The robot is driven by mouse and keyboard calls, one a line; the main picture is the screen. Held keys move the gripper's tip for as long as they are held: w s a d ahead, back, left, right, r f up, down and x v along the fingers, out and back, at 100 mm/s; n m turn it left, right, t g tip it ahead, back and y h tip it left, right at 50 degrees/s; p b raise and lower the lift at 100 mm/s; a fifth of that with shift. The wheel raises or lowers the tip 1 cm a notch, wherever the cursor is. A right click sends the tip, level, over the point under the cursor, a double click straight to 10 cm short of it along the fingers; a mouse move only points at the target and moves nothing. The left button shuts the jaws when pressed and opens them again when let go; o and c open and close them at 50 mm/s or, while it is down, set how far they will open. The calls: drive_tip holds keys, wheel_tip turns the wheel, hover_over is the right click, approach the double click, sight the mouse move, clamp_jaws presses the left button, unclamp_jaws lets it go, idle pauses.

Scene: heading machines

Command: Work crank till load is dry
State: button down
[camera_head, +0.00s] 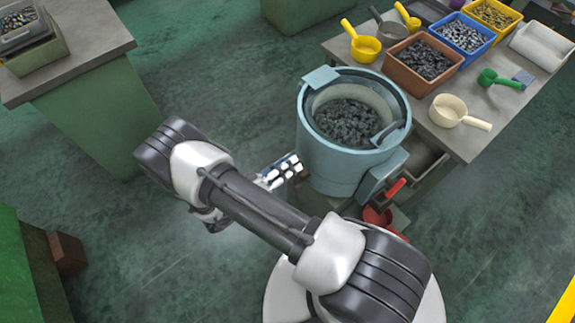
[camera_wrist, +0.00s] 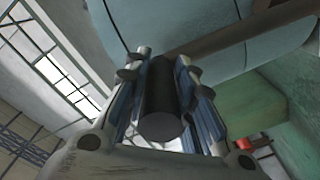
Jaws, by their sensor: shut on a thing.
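A light blue drum (camera_head: 335,160) stands at centre with a load of dark grey metal pieces (camera_head: 346,122) in its open top. Its curved wall fills the top of the wrist view (camera_wrist: 225,40). My gripper (camera_head: 281,172) is at the drum's lower left side. In the wrist view my gripper (camera_wrist: 163,85) is shut on a dark round crank handle (camera_wrist: 160,125) lying between its fingers. A brown bar (camera_wrist: 245,30) runs right from near the handle; I cannot tell whether they join. Whether the load is wet or dry cannot be told.
A red lever (camera_head: 396,188) and a red container (camera_head: 377,216) are at the drum's right side. The table behind holds an orange-brown bin (camera_head: 424,88), other bins and several scoops. A green-sided bench (camera_head: 88,120) stands left. Open floor lies between bench and drum.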

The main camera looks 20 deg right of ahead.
drive_tip(key=shift+w+a+r, duration=0.15)
drive_tip(key=shift+w+r, duration=0.05)
drive_tip(key=shift+w, duration=0.2)
drive_tip(key=c, duration=1.5)
unclamp_jaws()
drive_tip(key=shift+o, duration=0.5)
drive_tip(key=shift+a, duration=0.15)
drive_tip(key=shift+o, duration=0.3)
drive_tip(key=v, duration=1.1)
drive_tip(key=shift+s+a, duration=0.25)
drive_tip(key=shift+a, duration=0.05)
drive_tip(key=shift+f, duration=0.1)
